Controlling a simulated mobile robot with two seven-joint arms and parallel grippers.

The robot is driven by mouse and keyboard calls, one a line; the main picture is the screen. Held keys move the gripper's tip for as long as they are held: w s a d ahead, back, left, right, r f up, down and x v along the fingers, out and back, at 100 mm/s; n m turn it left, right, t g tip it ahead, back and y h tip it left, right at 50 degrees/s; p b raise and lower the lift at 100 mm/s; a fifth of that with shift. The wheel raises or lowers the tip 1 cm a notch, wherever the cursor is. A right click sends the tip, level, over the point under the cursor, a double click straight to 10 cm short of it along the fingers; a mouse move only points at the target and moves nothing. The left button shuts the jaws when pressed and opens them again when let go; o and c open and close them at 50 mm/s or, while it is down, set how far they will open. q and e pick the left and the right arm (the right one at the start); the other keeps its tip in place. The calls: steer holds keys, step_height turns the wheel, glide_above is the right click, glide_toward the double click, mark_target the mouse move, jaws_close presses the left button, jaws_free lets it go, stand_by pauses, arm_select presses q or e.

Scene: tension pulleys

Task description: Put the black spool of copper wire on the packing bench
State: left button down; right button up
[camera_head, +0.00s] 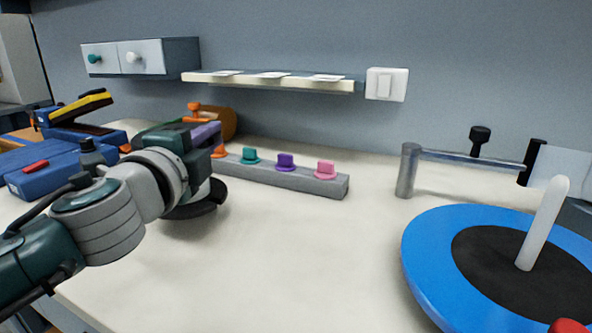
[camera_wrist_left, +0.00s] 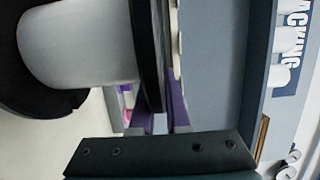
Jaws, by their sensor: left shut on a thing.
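My left gripper (camera_head: 204,134) reaches over the bench at the left of the head view. Its purple fingers also show in the left wrist view (camera_wrist_left: 160,120), shut at the edge of a black flange (camera_wrist_left: 149,50). That flange belongs to a spool (camera_head: 205,203) with black flanges and a pale grey middle. The spool is upright, partly hidden behind my gripper; I cannot tell whether it touches the bench. No copper colour shows on it. The pale bench top (camera_head: 290,260) lies under it. A sign ending in "ACKING" (camera_wrist_left: 291,35) shows in the wrist view. My right gripper is not in view.
A grey rack (camera_head: 300,181) with coloured knobs stands behind the spool. An orange and brown tool (camera_head: 222,120) is behind my gripper. Blue cases (camera_head: 45,175) lie at left. A blue turntable (camera_head: 425,255) with a white post and a metal arm (camera_head: 465,158) occupy the right. The middle front is clear.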

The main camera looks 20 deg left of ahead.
mark_target(218, 194)
arm_select(q)
steer(key=shift+f+b, duration=1.15)
steer(key=shift+f, duration=0.7)
steer(key=shift+f, duration=0.2)
steer(key=c, duration=0.9)
jaws_free()
steer(key=shift+r, duration=0.2)
steer(key=s+d, duration=0.2)
steer(key=s, duration=0.9)
steer(key=shift+s, duration=0.4)
